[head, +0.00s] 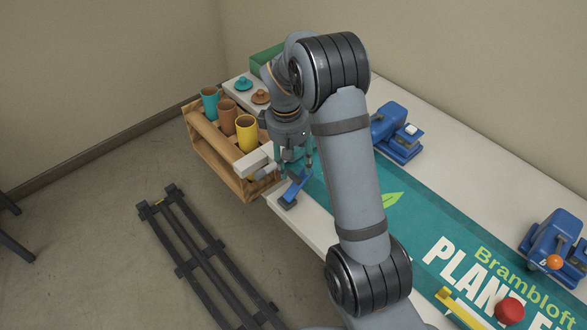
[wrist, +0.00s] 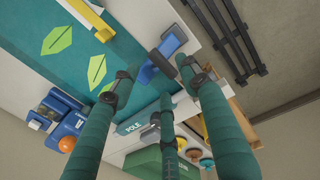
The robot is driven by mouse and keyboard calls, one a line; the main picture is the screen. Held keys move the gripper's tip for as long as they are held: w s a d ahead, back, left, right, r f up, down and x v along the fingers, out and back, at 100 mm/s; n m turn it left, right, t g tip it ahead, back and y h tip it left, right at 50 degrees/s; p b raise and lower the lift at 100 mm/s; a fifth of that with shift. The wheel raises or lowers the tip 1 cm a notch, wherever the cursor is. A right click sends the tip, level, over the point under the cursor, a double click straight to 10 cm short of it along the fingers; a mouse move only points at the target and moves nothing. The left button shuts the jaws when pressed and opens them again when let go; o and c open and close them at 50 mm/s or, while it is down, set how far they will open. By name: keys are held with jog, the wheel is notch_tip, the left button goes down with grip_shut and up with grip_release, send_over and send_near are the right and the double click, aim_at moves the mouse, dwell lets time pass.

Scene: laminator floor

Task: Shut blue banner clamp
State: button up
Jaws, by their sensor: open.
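The blue banner clamp (head: 295,187) sits at the near edge of the table, at the left end of the teal banner (head: 415,222). In the wrist view the clamp (wrist: 163,56) shows a blue arm with a grey pad, lying across the table edge just beyond my fingertips. I cannot tell for sure how far its arm stands up. My gripper (head: 296,158) is just above and behind the clamp in the head view, pointing down. In the wrist view its three green fingers (wrist: 160,88) are spread and empty, apart from the clamp.
Blue machines (head: 397,130) (head: 553,240) stand along the back and right. A wooden rack (head: 213,150) with mugs hangs left. A dark rail frame (head: 205,255) lies on the floor.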

aim_at(295, 184)
jog(key=shift+w+d+f, duration=0.1)
jog(key=shift+w+f, duration=0.1)
jog(key=shift+f, duration=1.75)
jog(key=shift+c, duration=0.4)
grip_shut()
